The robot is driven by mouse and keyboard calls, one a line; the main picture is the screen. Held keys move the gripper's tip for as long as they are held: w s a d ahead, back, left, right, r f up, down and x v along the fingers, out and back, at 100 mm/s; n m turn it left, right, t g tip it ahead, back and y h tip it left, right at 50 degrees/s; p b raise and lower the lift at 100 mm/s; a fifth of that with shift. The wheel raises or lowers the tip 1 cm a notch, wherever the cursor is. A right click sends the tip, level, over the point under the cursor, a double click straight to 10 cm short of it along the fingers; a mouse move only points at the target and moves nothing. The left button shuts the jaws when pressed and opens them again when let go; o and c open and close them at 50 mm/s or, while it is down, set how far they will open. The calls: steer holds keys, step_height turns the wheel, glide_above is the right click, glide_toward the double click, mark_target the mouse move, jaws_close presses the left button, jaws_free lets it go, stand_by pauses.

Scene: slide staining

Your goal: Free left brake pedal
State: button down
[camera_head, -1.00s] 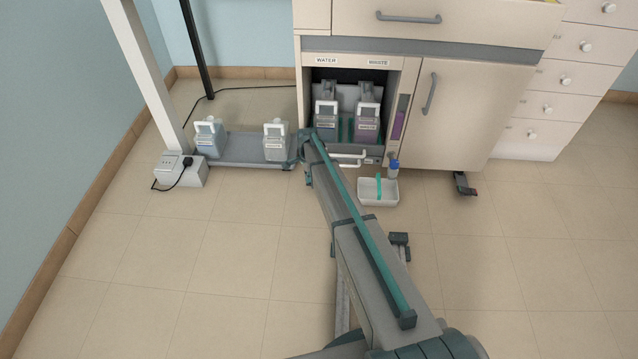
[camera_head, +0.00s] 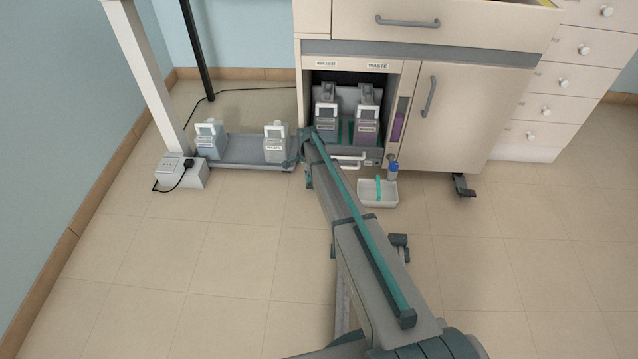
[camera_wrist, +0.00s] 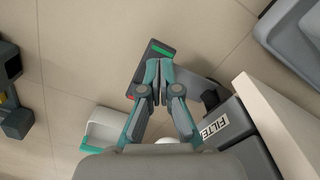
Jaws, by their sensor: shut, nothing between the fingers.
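In the wrist view, a dark pedal (camera_wrist: 160,48) with a green mark at one end and a red mark at the other lies above the tiled floor. It appears to be the left brake pedal. My gripper (camera_wrist: 159,68) is shut and empty, its fingertips over the pedal's middle and covering part of it. I cannot tell whether they touch it. Another dark caster with a pedal (camera_head: 463,185) shows under the right of the cabinet (camera_head: 455,110).
A low platform (camera_head: 240,150) carries containers at left. Open floor lies in front.

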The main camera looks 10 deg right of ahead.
mark_target(309, 184)
step_height(309, 184, up, 6)
steer(key=p, duration=0.4)
stand_by(0.3)
stand_by(0.3)
steer(key=s+r+n+g, duration=0.4)
steer(key=s+n, duration=0.1)
steer(key=s, duration=1.4)
steer(key=s+r+n+g, duration=0.3)
steer(key=s+n, duration=0.2)
steer(key=s, duration=1.5)
steer(key=s+r+n+g, duration=0.4)
steer(key=s+n, duration=0.1)
steer(key=s, duration=1.4)
steer(key=s+r+t+p, duration=0.4)
steer(key=r+p, duration=1.1)
steer(key=p, duration=1.9)
steer(key=shift+s+p, duration=0.3)
steer(key=shift+s, duration=0.9)
